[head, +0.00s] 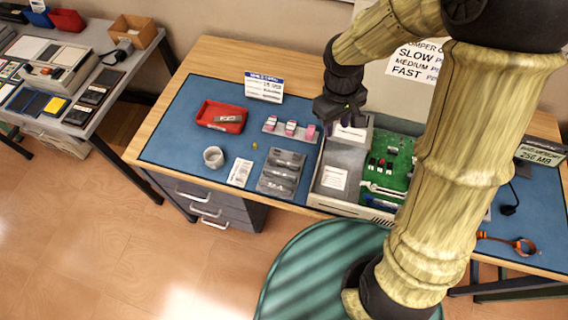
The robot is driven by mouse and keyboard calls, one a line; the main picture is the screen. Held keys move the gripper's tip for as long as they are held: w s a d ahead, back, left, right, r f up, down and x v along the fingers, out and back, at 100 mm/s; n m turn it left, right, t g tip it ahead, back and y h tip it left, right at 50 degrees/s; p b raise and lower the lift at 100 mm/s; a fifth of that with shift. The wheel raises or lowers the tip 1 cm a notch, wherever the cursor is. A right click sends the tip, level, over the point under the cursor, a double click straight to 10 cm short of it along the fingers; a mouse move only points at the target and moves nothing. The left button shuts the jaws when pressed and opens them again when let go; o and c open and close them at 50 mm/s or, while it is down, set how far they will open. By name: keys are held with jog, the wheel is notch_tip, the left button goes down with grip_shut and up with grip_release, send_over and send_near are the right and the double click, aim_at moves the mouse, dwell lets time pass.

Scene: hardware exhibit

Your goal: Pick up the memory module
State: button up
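No part is plainly readable as the memory module at this size. A small flat grey piece (227,119) lies in the red tray (207,110) on the left of the blue mat; I cannot tell whether it is the module. An open computer case (327,201) with a green circuit board (398,150) stands on the right of the mat. My gripper (341,127) is dark and points down above the back left of the case, apart from the tray. Its fingers are small and dark, so its opening is unclear. My arm hides part of the case's right side.
A grey slotted holder (283,172), a row of pink-and-white pieces (290,128), a grey cup (213,157), a white card (240,172) and a standing sign (263,87) share the mat. An orange strap (522,246) lies at right. Another table (112,45) stands left.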

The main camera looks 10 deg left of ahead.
jog(key=a+f+n+h, duration=0.1)
jog(key=a+f+n, duration=0.3)
jog(key=a, duration=0.5)
jog(key=a+f+n+h, duration=0.1)
jog(key=a+f+n, duration=0.3)
jog(key=a, duration=0.5)
jog(key=shift+a+n+b, duration=0.15)
jog(key=shift+n+b, duration=0.25)
jog(key=shift+b, duration=0.05)
jog(key=p, duration=0.3)
send_over(282, 162)
jog(key=a, duration=0.1)
jog(key=f, duration=1.1)
jog(key=shift+s+a+f, duration=0.2)
jog(key=shift+s+f, duration=0.05)
jog(key=shift+f, duration=0.1)
jog(key=x, duration=0.1)
jog(key=p+x, duration=0.2)
jog(key=x, duration=0.1)
jog(key=shift+w+d, duration=0.1)
jog(key=shift+w, duration=0.25)
jog(key=shift+d+f, duration=0.15)
jog(key=shift+f, duration=0.35)
jog(key=shift+s, duration=0.1)
